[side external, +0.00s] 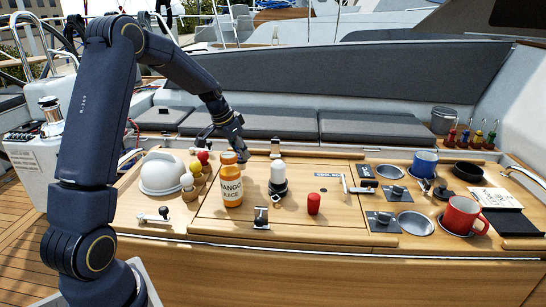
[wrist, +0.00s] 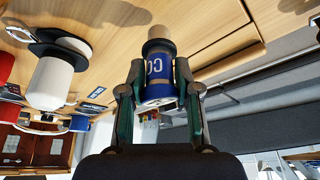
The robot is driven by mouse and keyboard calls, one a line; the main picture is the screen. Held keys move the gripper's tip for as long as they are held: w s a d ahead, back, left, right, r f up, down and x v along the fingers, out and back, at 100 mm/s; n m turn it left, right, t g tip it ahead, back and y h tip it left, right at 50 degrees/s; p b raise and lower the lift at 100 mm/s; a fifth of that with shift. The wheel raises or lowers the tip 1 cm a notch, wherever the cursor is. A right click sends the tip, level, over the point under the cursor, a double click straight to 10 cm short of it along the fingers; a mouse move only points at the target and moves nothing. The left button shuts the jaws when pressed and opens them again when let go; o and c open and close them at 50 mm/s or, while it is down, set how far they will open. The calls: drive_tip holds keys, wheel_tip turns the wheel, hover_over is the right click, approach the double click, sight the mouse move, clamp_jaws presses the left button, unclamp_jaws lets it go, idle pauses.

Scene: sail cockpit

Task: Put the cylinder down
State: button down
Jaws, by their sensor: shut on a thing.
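In the wrist view, my gripper (wrist: 159,66) is shut on a blue cylinder (wrist: 157,90) with white lettering and a beige end. A finger lies on each side of it, and wood shows beyond the beige end. Whether it touches the wood cannot be told. In the side view, my gripper (side external: 232,132) is over the back edge of the wooden table (side external: 340,236), behind the orange mango juice bottle (side external: 231,185). The held cylinder cannot be made out clearly there.
A white cylinder with a black base (side external: 278,180) and a small red cylinder (side external: 313,203) stand right of the bottle. A white dome (side external: 162,173) and small coloured-top pieces (side external: 190,185) are left. Blue (side external: 425,163) and red (side external: 462,215) mugs are right. Grey cushions (side external: 290,123) lie behind.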

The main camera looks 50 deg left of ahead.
drive_tip(key=shift+f, duration=1.05)
drive_tip(key=shift+f, duration=0.1)
drive_tip(key=c, duration=0.8)
unclamp_jaws()
